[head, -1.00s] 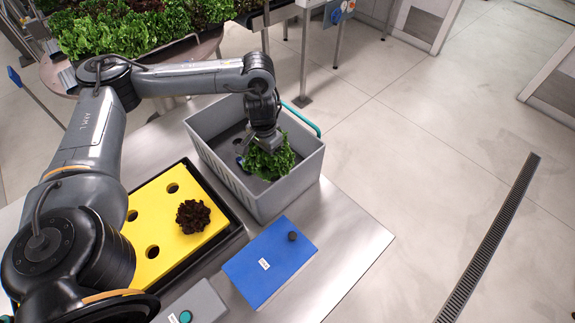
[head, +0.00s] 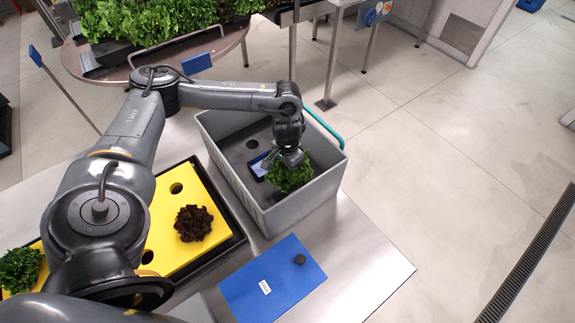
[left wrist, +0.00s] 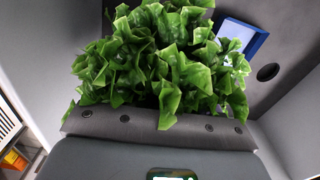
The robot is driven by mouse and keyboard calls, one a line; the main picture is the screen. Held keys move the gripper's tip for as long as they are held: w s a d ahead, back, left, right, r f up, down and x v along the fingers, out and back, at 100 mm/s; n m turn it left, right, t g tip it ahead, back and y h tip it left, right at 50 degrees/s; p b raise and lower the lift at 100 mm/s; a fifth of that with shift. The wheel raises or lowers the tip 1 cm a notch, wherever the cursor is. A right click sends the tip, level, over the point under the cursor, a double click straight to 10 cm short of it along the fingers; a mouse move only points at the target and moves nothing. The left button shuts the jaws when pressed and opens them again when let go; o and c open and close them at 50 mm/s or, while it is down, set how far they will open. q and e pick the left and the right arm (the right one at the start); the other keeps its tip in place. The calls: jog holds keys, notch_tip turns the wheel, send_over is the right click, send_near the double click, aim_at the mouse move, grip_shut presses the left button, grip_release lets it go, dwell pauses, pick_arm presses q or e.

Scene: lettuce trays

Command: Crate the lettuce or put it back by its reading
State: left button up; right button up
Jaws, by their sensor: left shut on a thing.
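A green lettuce (head: 290,174) is in my left gripper (head: 288,156), inside the grey crate (head: 318,197). The gripper is shut on it, and the leaves hide the fingertips. The lettuce fills the middle of the left wrist view (left wrist: 165,65). I cannot tell whether it touches the crate floor. A dark red lettuce (head: 193,223) sits on the yellow tray board (head: 175,253). Another green lettuce (head: 20,270) is at the board's left end. A small blue-framed thing (head: 260,165) lies in the crate; it also shows in the left wrist view (left wrist: 243,38). My right gripper is not in view.
A blue board (head: 272,285) with a dark knob lies on the metal table (head: 365,250) in front of the crate. The yellow board has empty holes. A round table (head: 165,62) with many lettuces stands behind. The table's right part is clear.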

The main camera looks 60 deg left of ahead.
pick_arm(q)
jog(key=shift+f+b, duration=1.95)
jog(key=shift+b, duration=0.35)
jog(key=shift+f, duration=1.35)
jog(key=shift+f+p, duration=0.1)
jog(key=shift+p, duration=0.35)
jog(key=shift+f, duration=0.25)
jog(key=shift+f, duration=0.15)
jog(key=shift+f, duration=0.1)
jog(key=shift+f, duration=0.45)
